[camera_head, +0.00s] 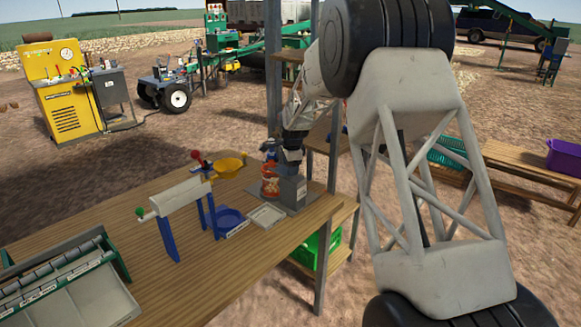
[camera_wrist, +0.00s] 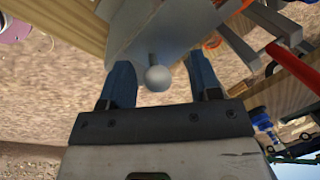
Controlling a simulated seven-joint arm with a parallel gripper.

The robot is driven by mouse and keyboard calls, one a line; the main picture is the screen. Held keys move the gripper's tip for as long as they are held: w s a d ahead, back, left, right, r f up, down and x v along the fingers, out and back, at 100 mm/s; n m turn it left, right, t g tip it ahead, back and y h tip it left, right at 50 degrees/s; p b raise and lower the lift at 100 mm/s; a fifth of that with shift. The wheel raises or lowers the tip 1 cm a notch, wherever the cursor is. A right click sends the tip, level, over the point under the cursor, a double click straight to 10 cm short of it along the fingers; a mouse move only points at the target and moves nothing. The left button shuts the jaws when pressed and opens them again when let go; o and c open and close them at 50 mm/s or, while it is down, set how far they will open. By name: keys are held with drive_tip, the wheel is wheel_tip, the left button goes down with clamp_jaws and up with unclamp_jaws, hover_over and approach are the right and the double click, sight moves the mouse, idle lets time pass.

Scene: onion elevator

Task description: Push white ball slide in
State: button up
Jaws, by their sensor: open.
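The white ball (camera_wrist: 157,78) is a knob on a short rod from a grey metal plate (camera_wrist: 170,25) in the wrist view. My gripper (camera_wrist: 160,64) is open, with one blue finger on each side of the ball and visible gaps between. In the head view my gripper (camera_head: 291,152) is small, just above a grey block-shaped device (camera_head: 292,188) at the table's far right corner. The ball cannot be made out there; the arm's end and the device hide it or it is too small.
A green-framed rack (camera_head: 62,277) fills the near left. The wooden table's middle is clear.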

drive_tip(key=shift+r, duration=2.85)
drive_tip(key=shift+s+d+r, duration=0.15)
drive_tip(key=shift+s+r, duration=0.25)
drive_tip(key=shift+r, duration=0.05)
drive_tip(key=s+d+r+n, duration=0.25)
drive_tip(key=s+r, duration=0.25)
drive_tip(key=s, duration=0.5)
drive_tip(key=s+d+r+n, duration=0.2)
drive_tip(key=s+r+n, duration=0.15)
drive_tip(key=s, duration=0.75)
drive_tip(key=s+d+r+n, duration=0.25)
drive_tip(key=s+r, duration=0.25)
drive_tip(key=s, duration=0.5)
drive_tip(key=s+d+f+n, duration=0.2)
drive_tip(key=s+n, duration=0.1)
drive_tip(key=s, duration=1.3)
drive_tip(key=s+d+f+n, duration=0.1)
drive_tip(key=s+n, duration=0.3)
drive_tip(key=s, duration=1.2)
drive_tip(key=shift+d+f+h, duration=0.3)
drive_tip(key=shift+d+f, duration=0.05)
drive_tip(key=shift+f, duration=0.5)
